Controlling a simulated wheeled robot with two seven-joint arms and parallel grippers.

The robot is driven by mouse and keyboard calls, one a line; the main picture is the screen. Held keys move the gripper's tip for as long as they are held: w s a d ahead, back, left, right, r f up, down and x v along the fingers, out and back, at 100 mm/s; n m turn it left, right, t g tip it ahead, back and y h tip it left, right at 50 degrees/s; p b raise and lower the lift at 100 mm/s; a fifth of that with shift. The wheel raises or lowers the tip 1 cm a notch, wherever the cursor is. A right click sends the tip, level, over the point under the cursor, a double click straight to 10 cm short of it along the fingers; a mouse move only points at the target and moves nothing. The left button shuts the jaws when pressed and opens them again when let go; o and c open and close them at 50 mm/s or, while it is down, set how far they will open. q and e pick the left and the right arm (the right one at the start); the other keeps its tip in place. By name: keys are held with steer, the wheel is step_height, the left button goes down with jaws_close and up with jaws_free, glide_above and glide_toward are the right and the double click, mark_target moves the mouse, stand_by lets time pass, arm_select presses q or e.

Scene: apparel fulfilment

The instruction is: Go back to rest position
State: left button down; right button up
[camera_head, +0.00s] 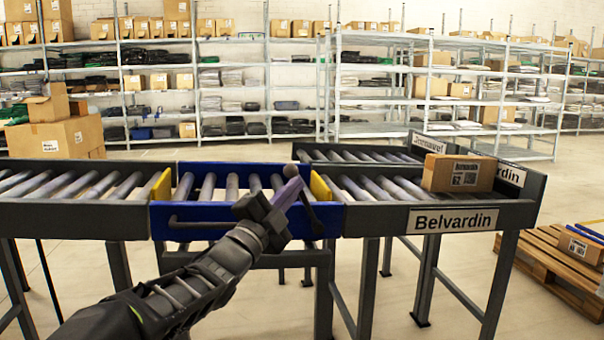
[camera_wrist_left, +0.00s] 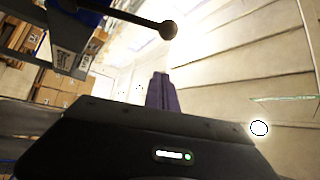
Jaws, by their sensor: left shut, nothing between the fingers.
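My left gripper (camera_head: 292,186) is in front of the blue conveyor section, its purple fingers pointing up and away. In the left wrist view the fingers (camera_wrist_left: 161,88) are together with nothing between them. A dark rod with a round knob (camera_wrist_left: 168,30) stands a little beyond the fingertips in that view, apart from them. My left arm reaches in from the bottom left. My right gripper is not in view.
The blue roller section (camera_head: 190,222) joins grey roller conveyors on both sides. A cardboard box (camera_head: 440,174) sits on the right conveyor, above the "Belvardin" sign (camera_head: 454,220). A wooden pallet (camera_head: 536,262) is at the right. Stocked shelves (camera_head: 330,85) line the back. Floor in front is open.

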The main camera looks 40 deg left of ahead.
arm_select(q)
steer(key=shift+v, duration=1.1)
steer(key=shift+f, duration=0.1)
